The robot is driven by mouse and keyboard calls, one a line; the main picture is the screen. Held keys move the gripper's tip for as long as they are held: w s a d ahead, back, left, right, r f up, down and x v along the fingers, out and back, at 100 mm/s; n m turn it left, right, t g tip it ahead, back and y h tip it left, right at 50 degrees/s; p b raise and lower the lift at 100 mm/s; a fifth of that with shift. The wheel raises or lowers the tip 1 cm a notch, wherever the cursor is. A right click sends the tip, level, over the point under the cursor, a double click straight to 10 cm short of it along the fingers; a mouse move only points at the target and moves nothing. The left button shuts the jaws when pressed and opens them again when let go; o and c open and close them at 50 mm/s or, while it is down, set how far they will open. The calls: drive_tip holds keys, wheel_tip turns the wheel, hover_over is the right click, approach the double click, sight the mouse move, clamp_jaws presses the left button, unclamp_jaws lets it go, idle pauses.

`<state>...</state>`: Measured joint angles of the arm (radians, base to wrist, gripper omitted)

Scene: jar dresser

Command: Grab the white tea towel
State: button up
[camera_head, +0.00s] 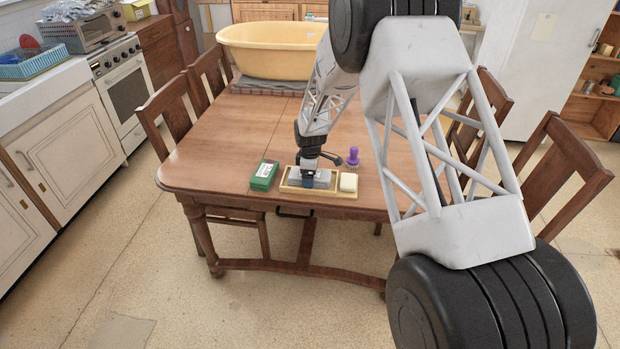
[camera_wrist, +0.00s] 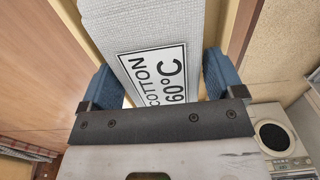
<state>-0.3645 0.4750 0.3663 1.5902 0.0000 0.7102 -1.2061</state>
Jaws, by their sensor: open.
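The white tea towel (camera_wrist: 135,25) is a folded, textured white cloth with a label reading "COTTON 60°C". It lies in a shallow wooden tray (camera_head: 318,193) near the front edge of the table. My gripper (camera_head: 308,182) is down at the tray, over the towel. In the wrist view my gripper (camera_wrist: 158,80) is open, with one blue finger on each side of the towel. I cannot tell whether the fingers touch it. In the head view my gripper hides most of the towel.
A green box (camera_head: 264,175) stands left of the tray. A purple object (camera_head: 353,157) stands behind it. A yellow tub (camera_head: 272,50) is at the table's far end. The table's left side is clear.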

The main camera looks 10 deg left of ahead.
drive_tip(key=c, duration=0.7)
drive_tip(key=shift+r, duration=0.8)
wheel_tip(320, 180, up, 2)
drive_tip(key=shift+r, duration=0.1)
drive_tip(key=s+d, duration=0.2)
drive_tip(key=s, duration=0.5)
drive_tip(key=s+d+r, duration=0.1)
drive_tip(key=s+d, duration=0.2)
drive_tip(key=s, duration=0.5)
drive_tip(key=shift+d, duration=0.3)
drive_tip(key=shift+r, duration=0.1)
